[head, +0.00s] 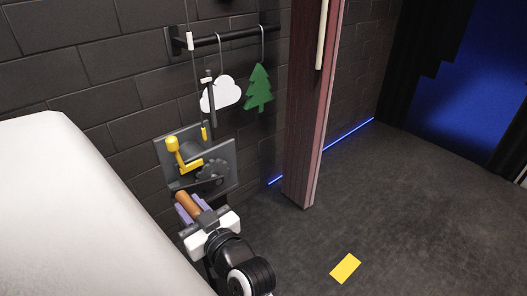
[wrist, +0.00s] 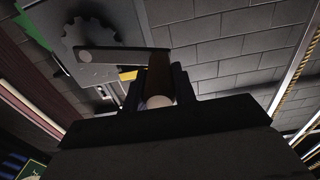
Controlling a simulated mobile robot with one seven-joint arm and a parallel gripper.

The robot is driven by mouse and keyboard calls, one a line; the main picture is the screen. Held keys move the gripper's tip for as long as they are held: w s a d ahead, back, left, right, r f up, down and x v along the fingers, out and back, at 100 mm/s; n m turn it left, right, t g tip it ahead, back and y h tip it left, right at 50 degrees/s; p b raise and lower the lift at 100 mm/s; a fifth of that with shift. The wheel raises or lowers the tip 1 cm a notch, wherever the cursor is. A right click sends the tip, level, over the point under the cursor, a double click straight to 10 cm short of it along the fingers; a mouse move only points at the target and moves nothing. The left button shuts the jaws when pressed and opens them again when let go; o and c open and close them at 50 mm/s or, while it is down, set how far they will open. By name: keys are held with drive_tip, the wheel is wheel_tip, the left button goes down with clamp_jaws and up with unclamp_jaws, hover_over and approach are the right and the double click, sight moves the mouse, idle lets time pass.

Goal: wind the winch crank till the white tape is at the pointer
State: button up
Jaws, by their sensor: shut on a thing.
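The winch (head: 222,184) is a grey plate with a dark toothed gear on the brick wall. Its brown crank handle (head: 186,203) points out towards me, low at the left of the plate. My gripper (head: 190,213) is shut around this handle. In the wrist view the round handle end (wrist: 159,101) sits between my gripper's fingers (wrist: 159,92), and the crank arm (wrist: 120,56) runs left to the gear (wrist: 88,40). The white tape (head: 189,40) is on the line high above the winch. A small yellow piece (head: 205,131), perhaps the pointer, stands by the plate's top edge, well below the tape.
A yellow knobbed lever (head: 174,147) is on the winch plate. A white cloud (head: 221,93) and a green tree (head: 259,89) hang from a dark bar above. A reddish upright panel (head: 307,110) stands to the right. A yellow floor mark (head: 345,268) lies on open floor.

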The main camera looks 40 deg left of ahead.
drive_tip(key=w+r+p, duration=0.1)
drive_tip(key=r, duration=0.2)
drive_tip(key=w+r+p, duration=0.1)
drive_tip(key=shift+w+r+p, duration=0.2)
drive_tip(key=shift+w+p, duration=0.1)
drive_tip(key=shift+p, duration=0.05)
drive_tip(key=w, duration=0.1)
drive_tip(key=w+r, duration=0.1)
drive_tip(key=w, duration=0.1)
drive_tip(key=w+r, duration=0.1)
drive_tip(key=shift+w+d+r, duration=0.15)
drive_tip(key=shift+w+d, duration=0.1)
drive_tip(key=shift+w, duration=0.15)
drive_tip(key=shift+w+d+r+b, duration=0.15)
drive_tip(key=shift+w+b, duration=0.15)
drive_tip(key=shift+w, duration=1.1)
drive_tip(key=shift+w+d+f+b, duration=0.1)
drive_tip(key=shift+w+b, duration=0.15)
drive_tip(key=shift+w, duration=1.1)
